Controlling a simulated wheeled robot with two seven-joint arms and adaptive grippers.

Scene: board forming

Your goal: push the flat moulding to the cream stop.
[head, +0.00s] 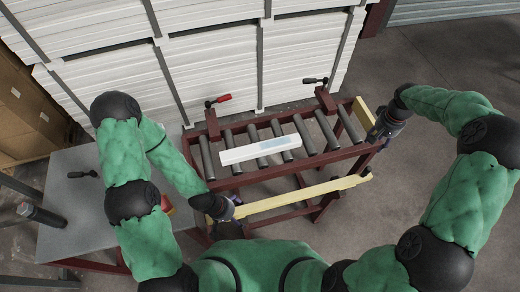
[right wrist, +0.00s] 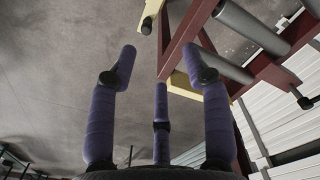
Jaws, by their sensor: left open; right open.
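The flat moulding (head: 261,149), white with a pale blue patch, lies slightly tilted across the middle rollers of a red-framed roller table. The cream stop (head: 363,112) stands at the table's right end, with a wide gap and bare rollers between it and the moulding. My left gripper (head: 232,207) is open at the table's front left, in front of the moulding and apart from it. My right gripper (head: 377,137) is open beside the right end, close to the cream stop; its spread, empty fingers show in the right wrist view (right wrist: 160,85). Contact with the stop cannot be told.
A long cream rail (head: 300,195) runs along the table's front. Two clamps, one with a red handle (head: 218,99) and one dark (head: 315,80), stand at the back edge. White board stacks (head: 210,70) rise behind. A grey table (head: 70,200) is at left. Floor at right is clear.

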